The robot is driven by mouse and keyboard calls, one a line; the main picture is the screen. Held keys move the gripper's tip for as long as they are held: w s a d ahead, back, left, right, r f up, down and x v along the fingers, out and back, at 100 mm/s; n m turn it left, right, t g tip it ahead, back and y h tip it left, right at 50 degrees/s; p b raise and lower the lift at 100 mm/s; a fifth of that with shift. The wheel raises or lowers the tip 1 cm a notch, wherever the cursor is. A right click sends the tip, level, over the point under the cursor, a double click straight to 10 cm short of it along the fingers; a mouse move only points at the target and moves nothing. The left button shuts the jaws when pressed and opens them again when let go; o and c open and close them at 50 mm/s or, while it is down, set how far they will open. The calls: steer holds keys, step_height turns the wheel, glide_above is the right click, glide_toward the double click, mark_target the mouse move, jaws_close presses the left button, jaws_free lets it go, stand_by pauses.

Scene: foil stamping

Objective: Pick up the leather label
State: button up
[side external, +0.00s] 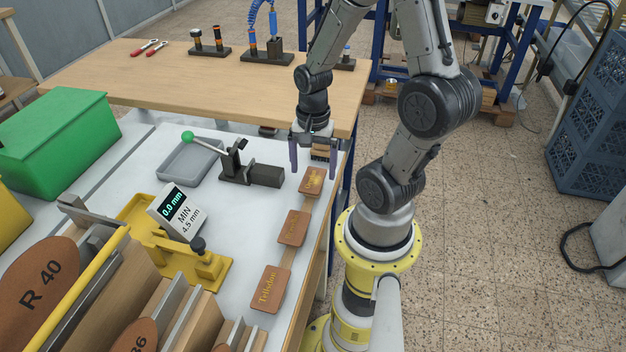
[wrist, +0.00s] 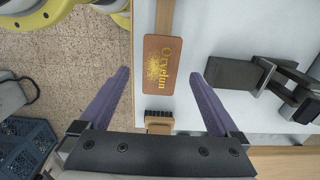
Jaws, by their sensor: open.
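In the wrist view the same label (wrist: 165,65) reads "Orvelun" beside a gold emblem and appears between and beyond my fingertips. My gripper (side external: 314,170) is open and empty, its purple fingers pointing down above the bench near this label. I cannot tell its exact height over the label. Two more brown labels lie in line toward the front, a middle label (side external: 293,228) and a front label (side external: 269,288) with gold lettering.
A small brush (wrist: 158,118) lies close to the nearest label. A black toggle clamp (side external: 250,172) with a green knob stands left of it. A grey tray (side external: 188,176), a yellow gauge fixture (side external: 205,268) and a green box (side external: 55,140) are further left.

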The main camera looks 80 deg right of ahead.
steer(key=shift+f, duration=0.95)
steer(key=c, duration=1.4)
steer(key=shift+r, duration=0.15)
